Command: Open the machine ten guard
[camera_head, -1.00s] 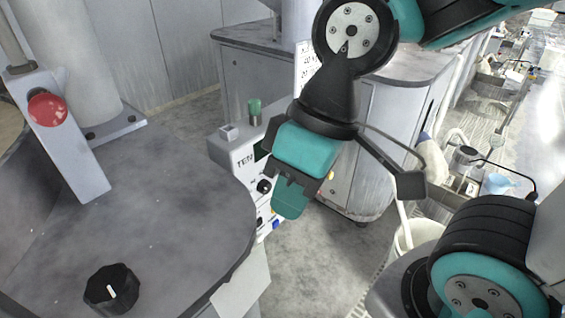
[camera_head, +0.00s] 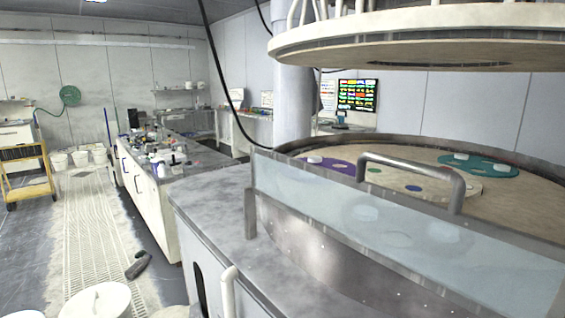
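A clear guard panel (camera_head: 345,222) stands along the near side of a polishing machine, in front of its round tan platen (camera_head: 400,158). A grey bar handle (camera_head: 412,168) rises above the guard's top edge. A metal post or bracket (camera_head: 250,213) is at the guard's left end. No machine number shows, so I cannot tell if this is machine ten. On the platen are a purple carrier (camera_head: 322,166) and a teal carrier (camera_head: 480,166) with pale discs. My gripper is not in view.
A pale round upper head (camera_head: 420,40) hangs over the platen. A grey column (camera_head: 294,105) stands behind. A cluttered bench (camera_head: 172,160), a yellow cart (camera_head: 27,172) and white buckets (camera_head: 80,158) are to the left. The grated aisle (camera_head: 95,225) has free room. A dark object (camera_head: 138,265) lies there.

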